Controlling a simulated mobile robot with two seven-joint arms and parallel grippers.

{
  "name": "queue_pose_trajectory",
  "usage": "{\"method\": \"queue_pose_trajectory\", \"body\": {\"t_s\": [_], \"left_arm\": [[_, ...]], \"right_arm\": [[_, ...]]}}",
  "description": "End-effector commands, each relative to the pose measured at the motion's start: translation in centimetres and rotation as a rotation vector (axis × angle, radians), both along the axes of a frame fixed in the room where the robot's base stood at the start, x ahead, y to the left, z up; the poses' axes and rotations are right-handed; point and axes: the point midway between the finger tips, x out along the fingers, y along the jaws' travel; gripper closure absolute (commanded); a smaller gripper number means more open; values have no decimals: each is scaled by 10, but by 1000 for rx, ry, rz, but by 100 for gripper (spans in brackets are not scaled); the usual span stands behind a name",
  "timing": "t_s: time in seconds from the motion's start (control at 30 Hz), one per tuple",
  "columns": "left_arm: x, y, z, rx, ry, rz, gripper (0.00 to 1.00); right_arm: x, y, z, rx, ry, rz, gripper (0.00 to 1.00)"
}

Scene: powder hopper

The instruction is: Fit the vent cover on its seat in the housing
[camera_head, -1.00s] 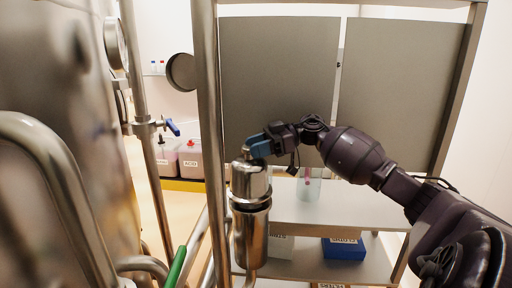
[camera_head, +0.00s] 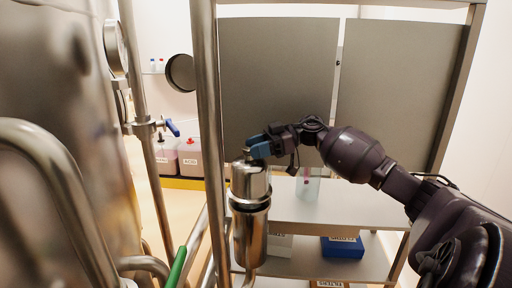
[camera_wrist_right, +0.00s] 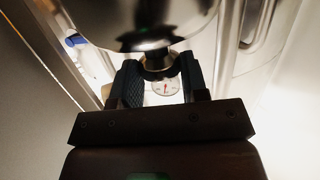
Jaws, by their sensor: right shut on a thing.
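The vent cover (camera_head: 248,183) is a shiny metal cap with a small knob on top. My right gripper (camera_head: 256,148) is shut on that knob from the right, with its blue fingers level. In the right wrist view the fingers (camera_wrist_right: 158,82) sit either side of the knob, under the cover's shiny curved surface (camera_wrist_right: 145,22). The housing (camera_head: 250,240) is the upright metal cylinder below. The cover is upright and over its top, at the dark ring between them. Whether it is fully seated I cannot tell. My left gripper is not in view.
A vertical pipe (camera_head: 207,110) stands just left of the housing, with a large steel vessel (camera_head: 60,130) further left. Behind is a steel shelf (camera_head: 325,207) with a clear beaker (camera_head: 308,185) on it and a blue box (camera_head: 343,248) below.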

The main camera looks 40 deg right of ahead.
Motion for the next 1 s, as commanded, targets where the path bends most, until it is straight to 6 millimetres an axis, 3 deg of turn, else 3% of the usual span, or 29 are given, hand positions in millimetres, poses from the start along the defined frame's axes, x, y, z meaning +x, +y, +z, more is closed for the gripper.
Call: {"method": "queue_pose_trajectory", "body": {"t_s": [1.0], "left_arm": [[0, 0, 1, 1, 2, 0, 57]], "right_arm": [[0, 0, -17, 1, -2, 0, 100]]}}
